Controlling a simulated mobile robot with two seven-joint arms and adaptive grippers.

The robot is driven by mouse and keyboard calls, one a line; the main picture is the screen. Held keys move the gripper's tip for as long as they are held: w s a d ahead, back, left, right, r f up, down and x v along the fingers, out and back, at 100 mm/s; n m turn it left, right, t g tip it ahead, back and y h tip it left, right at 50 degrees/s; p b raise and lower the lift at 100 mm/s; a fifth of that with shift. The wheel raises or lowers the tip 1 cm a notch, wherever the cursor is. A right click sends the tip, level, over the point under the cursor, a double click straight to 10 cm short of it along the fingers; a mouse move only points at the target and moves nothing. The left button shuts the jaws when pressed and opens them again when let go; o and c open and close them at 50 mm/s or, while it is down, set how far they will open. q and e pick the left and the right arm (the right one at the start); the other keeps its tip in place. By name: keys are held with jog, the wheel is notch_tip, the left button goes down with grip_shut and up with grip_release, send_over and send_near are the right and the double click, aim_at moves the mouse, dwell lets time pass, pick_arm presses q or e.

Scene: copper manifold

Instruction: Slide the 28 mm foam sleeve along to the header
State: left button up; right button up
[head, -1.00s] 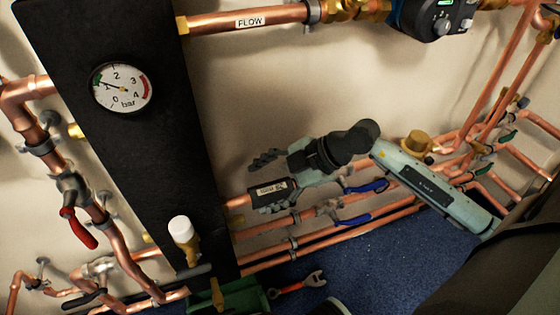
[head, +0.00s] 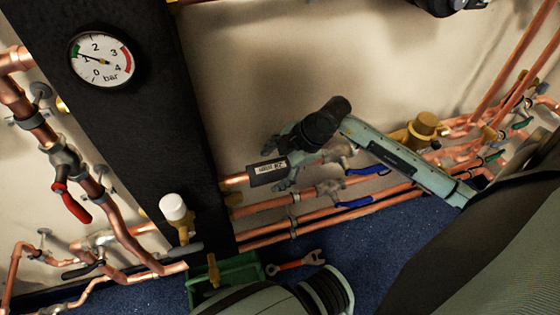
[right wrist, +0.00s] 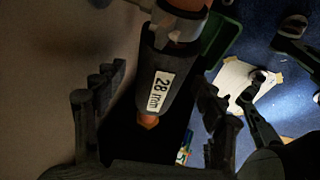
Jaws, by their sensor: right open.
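The 28 mm foam sleeve (head: 268,173) is a short dark tube with a white label, around a copper pipe to the right of the black panel. In the right wrist view the sleeve (right wrist: 165,75) runs down the middle, with copper showing beyond both ends. My right gripper (head: 280,164) is open, its fingers above and below the sleeve in the head view. In the right wrist view its dark fingers stand apart on either side, with gaps to the foam. I cannot tell which fitting is the header. My left gripper is not in view.
The black panel (head: 130,120) with a pressure gauge (head: 102,57) stands left of the sleeve. Blue-handled valves (head: 365,171) and parallel copper pipes (head: 330,215) lie close below and right. A green tray (head: 240,270) and red-handled spanner (head: 297,262) are on the blue floor.

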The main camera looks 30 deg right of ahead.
aim_at(256, 172)
jog(key=shift+w+f, duration=0.1)
jog(key=shift+f, duration=0.1)
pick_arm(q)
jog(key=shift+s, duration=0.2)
pick_arm(e)
jog(key=shift+a, duration=0.1)
jog(key=c, duration=1.2)
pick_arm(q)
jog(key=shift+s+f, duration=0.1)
pick_arm(e)
jog(key=shift+w+a, duration=0.1)
jog(key=shift+a, duration=0.3)
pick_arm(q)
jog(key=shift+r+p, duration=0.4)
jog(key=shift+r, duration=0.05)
pick_arm(e)
jog(key=shift+w+a, duration=0.15)
jog(key=shift+a, duration=0.5)
jog(key=shift+w+a, duration=0.15)
jog(key=shift+a, duration=0.45)
jog(key=shift+w+a, duration=0.1)
jog(key=shift+a, duration=0.1)
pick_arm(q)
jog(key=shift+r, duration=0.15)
pick_arm(e)
jog(key=shift+a, duration=0.4)
